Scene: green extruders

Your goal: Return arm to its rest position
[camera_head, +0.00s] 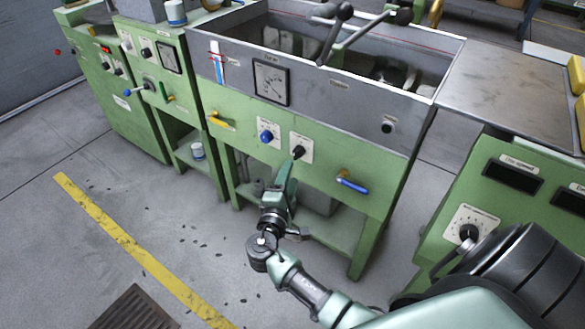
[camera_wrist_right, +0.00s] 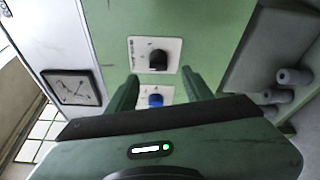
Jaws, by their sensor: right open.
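My right gripper (camera_head: 288,168) is in front of the green machine's front panel (camera_head: 335,150), just below a black knob (camera_head: 299,151) on a white plate. In the right wrist view the gripper (camera_wrist_right: 160,84) is open with nothing between its fingers. There the black knob (camera_wrist_right: 158,60) shows just past the fingertips, and the blue knob (camera_wrist_right: 155,100) shows between the fingers. I cannot tell how far the fingertips are from the panel. My right arm reaches in from the lower right. My left gripper is not in view.
Another green cabinet (camera_head: 450,195) stands close on the right. Open floor with a yellow stripe (camera_head: 130,245) lies at the lower left.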

